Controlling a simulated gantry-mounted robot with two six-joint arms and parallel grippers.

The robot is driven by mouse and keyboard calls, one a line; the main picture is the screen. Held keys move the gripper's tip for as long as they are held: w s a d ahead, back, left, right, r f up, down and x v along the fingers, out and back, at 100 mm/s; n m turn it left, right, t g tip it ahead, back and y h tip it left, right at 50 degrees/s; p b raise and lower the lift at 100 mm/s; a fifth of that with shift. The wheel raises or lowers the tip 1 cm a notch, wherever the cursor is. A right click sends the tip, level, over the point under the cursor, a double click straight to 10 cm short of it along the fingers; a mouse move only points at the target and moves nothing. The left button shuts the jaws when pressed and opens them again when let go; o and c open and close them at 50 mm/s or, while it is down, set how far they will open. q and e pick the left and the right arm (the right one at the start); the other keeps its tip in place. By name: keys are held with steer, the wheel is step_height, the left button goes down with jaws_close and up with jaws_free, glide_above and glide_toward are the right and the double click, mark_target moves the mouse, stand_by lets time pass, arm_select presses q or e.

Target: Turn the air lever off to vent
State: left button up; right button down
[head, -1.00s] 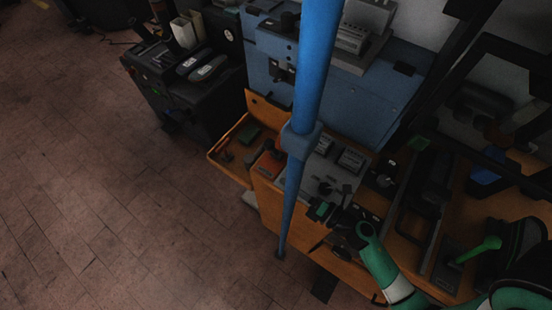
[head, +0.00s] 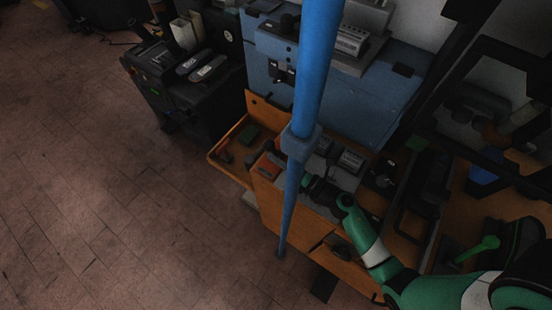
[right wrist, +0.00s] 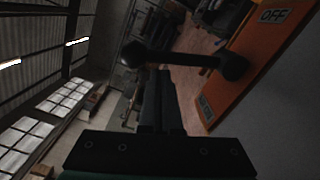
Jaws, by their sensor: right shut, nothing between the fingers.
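In the right wrist view a black lever (right wrist: 188,61) with a round ball knob (right wrist: 132,54) reaches left from its pivot on an orange panel (right wrist: 250,62). An OFF label (right wrist: 273,15) is above the pivot, and a second label (right wrist: 205,108) lies lower on the panel, too small to read. My right gripper (right wrist: 155,80) is shut and empty, its fingertips close to the lever's bar near the knob. I cannot tell whether they touch it. In the head view my right gripper (head: 315,187) is over the orange bench's front, and the lever cannot be made out there. My left gripper is not in view.
A blue post (head: 312,75) stands in front of the bench. A blue machine (head: 370,88) is behind it. An open orange tray (head: 222,160) sticks out on the left. Grey boxes (head: 351,160) crowd the bench near my gripper. The floor at left is clear.

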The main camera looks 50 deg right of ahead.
steer(key=shift+d+r+m+p, duration=0.2)
steer(key=shift+m+p, duration=0.1)
steer(key=shift+p, duration=0.15)
steer(key=shift+d+r+m+p, duration=0.1)
steer(key=shift+d+m+p, duration=0.05)
steer(key=shift+m+p, duration=0.2)
steer(key=shift+d+r+m+p, duration=0.3)
steer(key=shift+d+m+p, duration=0.2)
steer(key=shift+p, duration=0.45)
steer(key=shift+w+d+r+m+p, duration=0.1)
steer(key=shift+w+d+m+p, duration=0.05)
steer(key=shift+d+m+p, duration=1.3)
steer(key=shift+w+d+r+m+p, duration=0.1)
steer(key=shift+d+m+p, duration=0.8)
steer(key=shift+m+p, duration=0.6)
steer(key=shift+a, duration=0.1)
